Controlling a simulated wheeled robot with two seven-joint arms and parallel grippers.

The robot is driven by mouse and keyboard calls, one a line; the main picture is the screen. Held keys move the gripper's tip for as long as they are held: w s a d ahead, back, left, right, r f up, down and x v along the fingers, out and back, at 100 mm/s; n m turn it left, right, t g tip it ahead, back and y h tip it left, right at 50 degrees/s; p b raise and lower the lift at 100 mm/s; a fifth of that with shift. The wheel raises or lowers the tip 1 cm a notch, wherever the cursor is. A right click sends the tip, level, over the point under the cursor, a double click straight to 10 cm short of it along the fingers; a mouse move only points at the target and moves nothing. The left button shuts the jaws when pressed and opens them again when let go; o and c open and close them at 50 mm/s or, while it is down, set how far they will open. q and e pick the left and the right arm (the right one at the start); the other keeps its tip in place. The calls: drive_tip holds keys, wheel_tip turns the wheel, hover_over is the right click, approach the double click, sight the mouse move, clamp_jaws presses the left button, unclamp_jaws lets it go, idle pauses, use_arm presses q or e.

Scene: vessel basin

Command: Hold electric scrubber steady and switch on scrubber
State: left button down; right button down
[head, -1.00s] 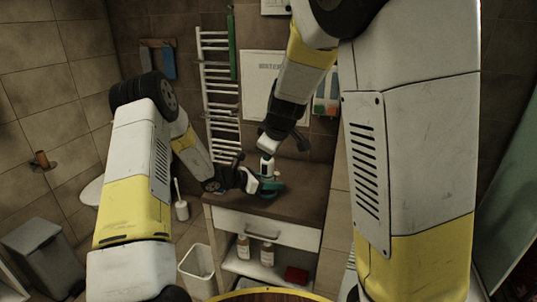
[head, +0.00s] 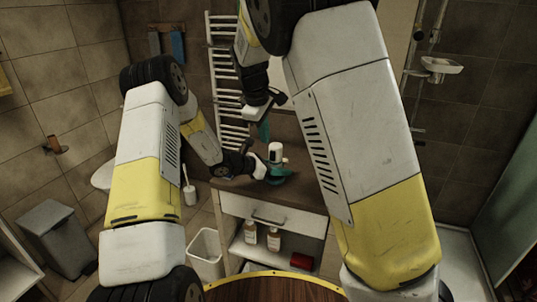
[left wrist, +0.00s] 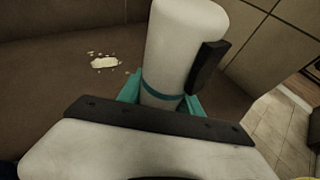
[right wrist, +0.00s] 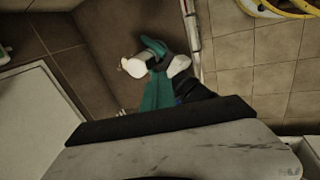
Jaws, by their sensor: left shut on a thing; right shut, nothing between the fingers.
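The electric scrubber (head: 276,153) stands about upright on the brown counter top, with a white body and a teal lower part. In the left wrist view its white cylinder (left wrist: 183,50) has a teal ring and a dark switch piece (left wrist: 208,67) on its right side. My left gripper (head: 266,172) is shut on the scrubber, teal fingers on either side of its body. My right gripper (head: 264,132) is shut and empty, above and a little left of the scrubber top, apart from it. In the right wrist view, the white scrubber body (right wrist: 135,67) shows beyond the teal fingers.
The counter (head: 307,190) has a drawer and a shelf with bottles (head: 251,233) below. A towel radiator (head: 227,80) stands on the wall behind. A white bin (head: 205,252) is left of the counter. A pale patch (left wrist: 104,62) lies on the counter near the scrubber.

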sight(272, 160)
drive_tip(key=x, duration=1)
drive_tip(key=shift+w+d+f, duration=0.1)
drive_tip(key=shift+d, duration=0.05)
idle(0.4)
drive_tip(key=shift+r, duration=0.85)
